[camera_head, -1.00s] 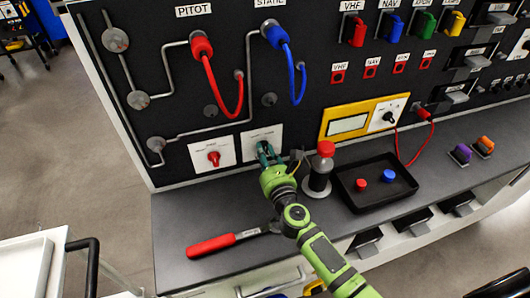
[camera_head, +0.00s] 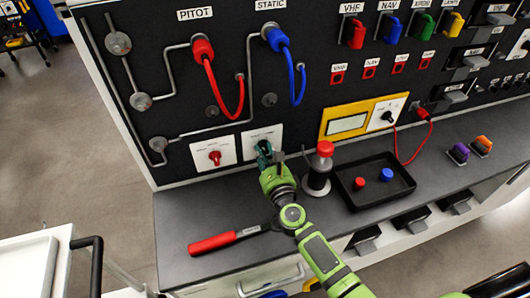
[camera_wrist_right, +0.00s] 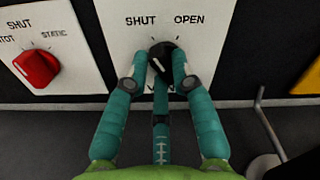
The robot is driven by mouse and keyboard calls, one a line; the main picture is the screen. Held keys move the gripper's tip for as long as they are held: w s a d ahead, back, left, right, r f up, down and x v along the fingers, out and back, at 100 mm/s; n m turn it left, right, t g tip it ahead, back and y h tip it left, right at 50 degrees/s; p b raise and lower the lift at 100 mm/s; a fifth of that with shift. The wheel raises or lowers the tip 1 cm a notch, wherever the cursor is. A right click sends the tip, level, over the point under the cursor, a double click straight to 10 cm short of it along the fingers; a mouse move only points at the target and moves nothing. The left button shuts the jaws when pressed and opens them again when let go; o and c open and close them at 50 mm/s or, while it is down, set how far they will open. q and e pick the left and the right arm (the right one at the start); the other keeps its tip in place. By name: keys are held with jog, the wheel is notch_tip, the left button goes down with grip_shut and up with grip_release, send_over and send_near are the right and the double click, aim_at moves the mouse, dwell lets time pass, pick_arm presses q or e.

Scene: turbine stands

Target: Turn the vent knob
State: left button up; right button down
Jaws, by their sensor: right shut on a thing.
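The vent knob (camera_wrist_right: 163,56) is black and sits on a white plate (camera_wrist_right: 205,60) marked SHUT and OPEN in the right wrist view. The lettering below the knob is mostly covered by my fingers. My right gripper (camera_wrist_right: 161,68) is shut on the knob, with a teal finger on each side of it and a third finger below. In the head view my right gripper (camera_head: 263,151) reaches up to the plate (camera_head: 256,137) and hides the knob there. My left gripper does not show.
A red knob (camera_head: 214,157) is on the plate to the left. A bottle with a red cap (camera_head: 320,166) stands close right of my gripper, beside a black tray (camera_head: 375,200) holding red and blue caps. A red-handled tool (camera_head: 213,243) lies on the counter.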

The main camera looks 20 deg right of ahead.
dwell(0.3)
jog(key=c, duration=1)
grip_release()
jog(key=shift+c, duration=0.2)
jog(key=s, duration=1.2)
jog(key=shift+d, duration=0.2)
